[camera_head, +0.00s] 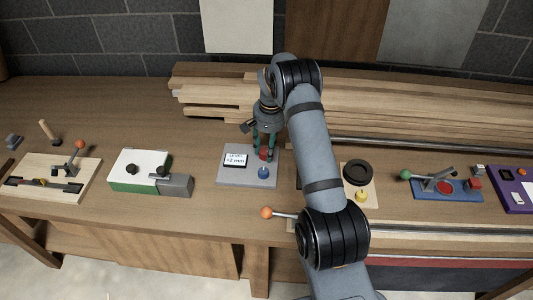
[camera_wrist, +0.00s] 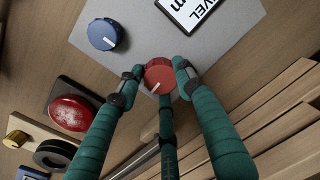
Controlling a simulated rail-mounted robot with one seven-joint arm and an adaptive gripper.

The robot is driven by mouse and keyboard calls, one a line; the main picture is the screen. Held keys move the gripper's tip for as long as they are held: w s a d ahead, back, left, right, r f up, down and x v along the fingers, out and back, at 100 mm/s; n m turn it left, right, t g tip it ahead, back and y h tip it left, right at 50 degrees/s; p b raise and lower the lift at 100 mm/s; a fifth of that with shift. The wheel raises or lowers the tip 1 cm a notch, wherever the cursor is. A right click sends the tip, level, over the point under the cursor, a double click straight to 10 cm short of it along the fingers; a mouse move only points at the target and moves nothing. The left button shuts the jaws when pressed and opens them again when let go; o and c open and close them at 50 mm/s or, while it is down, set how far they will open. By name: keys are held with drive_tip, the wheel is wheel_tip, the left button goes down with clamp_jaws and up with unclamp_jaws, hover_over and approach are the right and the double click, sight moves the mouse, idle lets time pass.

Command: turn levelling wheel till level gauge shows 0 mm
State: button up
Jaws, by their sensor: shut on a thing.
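A grey plate (camera_head: 240,179) on the bench carries a level gauge (camera_head: 235,160), a red knob (camera_head: 264,155) and a blue knob (camera_head: 263,173). The gauge's small display appears to read "LEVEL +2 mm" in the head view; in the wrist view the gauge (camera_wrist: 193,10) is cut off at the top. My gripper (camera_head: 262,143) points down at the plate, shut on the red knob. In the wrist view its green fingers surround the red knob (camera_wrist: 159,75), whose white pointer line slants. The blue knob (camera_wrist: 103,34) is free, up and left of it.
Stacked planks (camera_head: 220,98) lie behind the plate. A green-and-white box (camera_head: 138,170) stands to the left. To the right are a board with a black ring (camera_head: 357,171) and a blue base with a lever (camera_head: 440,188). An orange-tipped lever (camera_head: 267,212) projects near the front edge.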

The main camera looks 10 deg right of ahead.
drive_tip(key=n, duration=0.2)
drive_tip(key=n+b, duration=0.1)
drive_tip(key=n, duration=0.1)
drive_tip(key=shift+s+a+f+n, duration=0.15)
drive_tip(key=shift+n, duration=0.15)
drive_tip(key=shift+n+g, duration=0.4)
drive_tip(key=shift+n, duration=1.2)
drive_tip(key=o, duration=1.1)
drive_tip(key=shift+o, duration=0.2)
wheel_tip(320, 180, up, 12)
drive_tip(key=d, duration=0.1)
drive_tip(key=shift+w, duration=0.2)
